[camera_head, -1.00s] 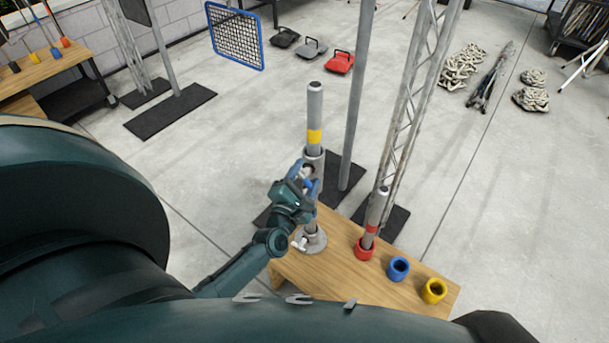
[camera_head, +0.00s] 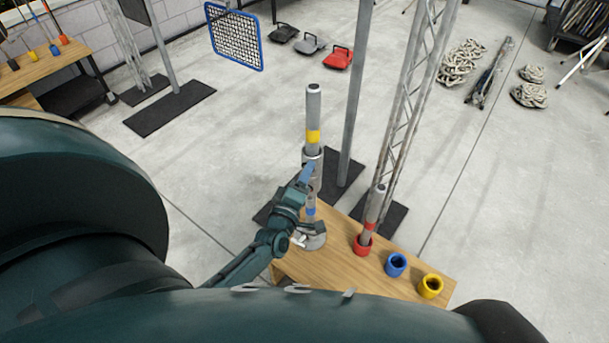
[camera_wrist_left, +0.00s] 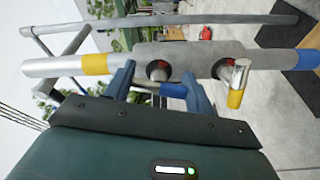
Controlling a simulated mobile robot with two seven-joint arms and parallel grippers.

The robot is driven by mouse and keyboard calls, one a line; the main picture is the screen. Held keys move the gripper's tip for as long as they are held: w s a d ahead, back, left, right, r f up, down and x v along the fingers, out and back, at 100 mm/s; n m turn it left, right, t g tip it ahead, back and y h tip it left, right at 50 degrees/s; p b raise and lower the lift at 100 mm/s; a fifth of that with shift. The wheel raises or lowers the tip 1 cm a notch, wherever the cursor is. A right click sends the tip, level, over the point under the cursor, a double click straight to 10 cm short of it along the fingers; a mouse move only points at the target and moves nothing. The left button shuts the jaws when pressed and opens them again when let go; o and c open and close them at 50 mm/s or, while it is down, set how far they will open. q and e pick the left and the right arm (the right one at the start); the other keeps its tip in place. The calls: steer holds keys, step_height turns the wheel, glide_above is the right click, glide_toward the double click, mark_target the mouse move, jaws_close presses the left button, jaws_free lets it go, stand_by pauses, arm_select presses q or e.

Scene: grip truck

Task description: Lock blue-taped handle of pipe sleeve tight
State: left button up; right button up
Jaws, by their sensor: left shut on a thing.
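The grey pipe with yellow tape (camera_head: 313,137) stands upright in a round base on the wooden table. The grey sleeve (camera_head: 312,160) is around it. In the left wrist view the sleeve (camera_wrist_left: 192,52) lies across the picture, between the pipe's yellow tape (camera_wrist_left: 95,64) and blue tape (camera_wrist_left: 308,59). The blue-taped handle (camera_wrist_left: 172,90) sits between the fingers of my left gripper (camera_wrist_left: 158,92), which is shut on it. A yellow-taped handle (camera_wrist_left: 237,88) projects beside the right finger. In the head view my left gripper (camera_head: 305,182) partly hides the sleeve. My right gripper is not in view.
On the table (camera_head: 330,270) are a red cup (camera_head: 362,246) with a shorter pipe (camera_head: 376,205) in it, a blue cup (camera_head: 396,264) and a yellow cup (camera_head: 431,286). A tall pole (camera_head: 356,90) and a lattice truss (camera_head: 405,100) stand close behind. Open floor lies to the left.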

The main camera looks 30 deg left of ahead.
arm_select(q)
steer(key=m+p, duration=0.1)
steer(key=m, duration=0.5)
steer(key=shift+f, duration=0.1)
steer(key=m, duration=0.3)
steer(key=shift+a+m+p, duration=0.15)
steer(key=shift+m+p, duration=0.25)
steer(key=shift+f+m, duration=0.1)
steer(key=shift+m, duration=1.3)
steer(key=o, duration=1)
steer(key=shift+s, duration=0.1)
steer(key=s, duration=0.4)
steer(key=s+d, duration=0.1)
steer(key=s, duration=0.3)
steer(key=s+d, duration=0.1)
steer(key=s, duration=0.3)
steer(key=shift+s+d, duration=0.15)
steer(key=shift+s, duration=0.25)
